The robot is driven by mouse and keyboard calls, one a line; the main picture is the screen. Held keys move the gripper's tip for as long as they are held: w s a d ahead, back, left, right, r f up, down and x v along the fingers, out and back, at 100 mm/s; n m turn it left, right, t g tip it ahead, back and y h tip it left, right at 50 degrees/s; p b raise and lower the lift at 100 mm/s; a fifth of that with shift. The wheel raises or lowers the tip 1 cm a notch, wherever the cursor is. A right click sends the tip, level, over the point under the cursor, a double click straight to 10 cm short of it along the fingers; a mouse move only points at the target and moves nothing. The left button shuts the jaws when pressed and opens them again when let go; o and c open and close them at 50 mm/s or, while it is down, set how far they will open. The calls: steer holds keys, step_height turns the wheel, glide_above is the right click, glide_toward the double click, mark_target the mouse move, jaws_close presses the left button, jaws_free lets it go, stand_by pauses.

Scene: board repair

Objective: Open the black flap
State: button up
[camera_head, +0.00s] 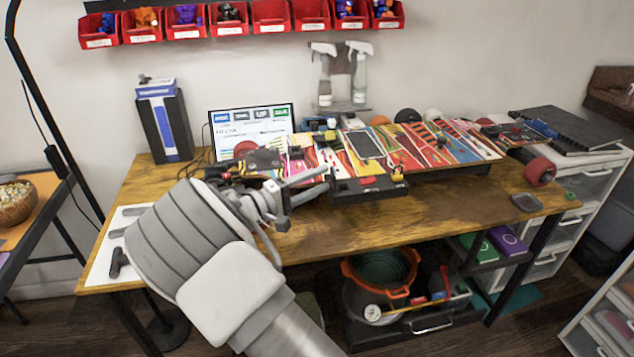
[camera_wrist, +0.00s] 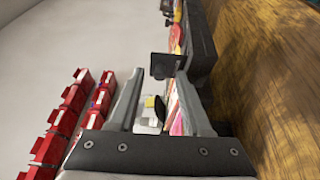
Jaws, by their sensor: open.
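The colourful board (camera_head: 440,143) lies along the back of the wooden table. A black box-like part (camera_head: 368,188) juts from its front edge, with red and yellow details on top. In the wrist view, a small dark square plate (camera_wrist: 164,66) shows just beyond and between my fingertips. It may be the black flap; I cannot tell for sure, nor whether the fingers touch it. The black box-like part also shows in the wrist view (camera_wrist: 203,45), right of the fingers. My gripper (camera_head: 322,181) is open and empty at the board's left front, beside the black part; it also shows in the wrist view (camera_wrist: 160,76).
A monitor (camera_head: 252,125) and a black-and-blue box (camera_head: 165,125) stand behind at the left. Red bins (camera_head: 271,16) hang on the wall. Spray bottles (camera_head: 358,75) stand at the back. The table's front (camera_head: 400,225) is mostly clear. A pot (camera_head: 370,290) sits below.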

jaws_close()
stand_by(0.3)
steer(key=shift+s+a+f+n+t+h+b, duration=0.1)
steer(key=shift+a+f+n+t+h+b, duration=0.25)
steer(key=shift+f+n+t+h+b, duration=0.4)
steer(key=shift+r+t+h, duration=0.15)
steer(key=shift+t+h, duration=0.1)
jaws_free()
